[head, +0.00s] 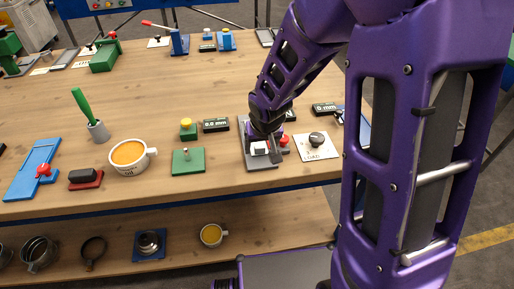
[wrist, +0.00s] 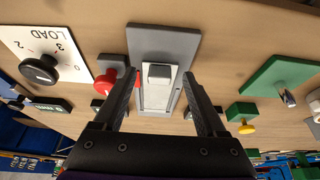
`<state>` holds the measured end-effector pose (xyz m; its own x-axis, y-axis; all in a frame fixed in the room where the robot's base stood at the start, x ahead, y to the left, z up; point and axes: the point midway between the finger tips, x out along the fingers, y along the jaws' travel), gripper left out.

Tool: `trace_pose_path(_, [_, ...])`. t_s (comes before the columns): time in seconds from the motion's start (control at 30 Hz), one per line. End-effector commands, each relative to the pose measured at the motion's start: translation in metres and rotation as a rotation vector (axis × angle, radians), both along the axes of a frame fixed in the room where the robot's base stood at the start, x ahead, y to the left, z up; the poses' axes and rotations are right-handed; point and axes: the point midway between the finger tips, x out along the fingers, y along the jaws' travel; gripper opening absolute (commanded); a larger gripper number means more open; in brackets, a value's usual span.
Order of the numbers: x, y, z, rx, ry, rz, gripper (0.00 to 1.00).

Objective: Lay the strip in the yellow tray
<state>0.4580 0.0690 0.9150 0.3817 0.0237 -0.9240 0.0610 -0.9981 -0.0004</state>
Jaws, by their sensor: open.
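The plate also shows in the head view (head: 257,163), partly hidden by my arm. My gripper (wrist: 162,80) is open, its fingers on either side of the strip and block, with gaps on both sides. In the head view my gripper (head: 268,150) is low over the plate. Whether the fingers touch anything is unclear. I cannot make out a yellow tray in either view.
A red knob (head: 284,140) and a white LOAD dial plate (head: 316,146) stand close right of the fixture. A green plate with a peg (head: 188,161) and a display (head: 216,125) are to its left. An oil cup (head: 130,155) stands farther left.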

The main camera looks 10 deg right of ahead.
Motion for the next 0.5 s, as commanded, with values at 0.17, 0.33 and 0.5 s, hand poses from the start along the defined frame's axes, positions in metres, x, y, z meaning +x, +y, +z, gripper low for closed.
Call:
trace_pose_path(0.17, [-0.0021,-0.0013,-0.01,0.0,0.001,0.0,0.74])
trace_pose_path(0.33, [-0.0021,-0.0014,-0.0098,0.0,0.001,0.0,0.74])
trace_pose_path(0.5, [-0.0021,-0.0014,-0.0097,0.0,0.001,0.0,0.65])
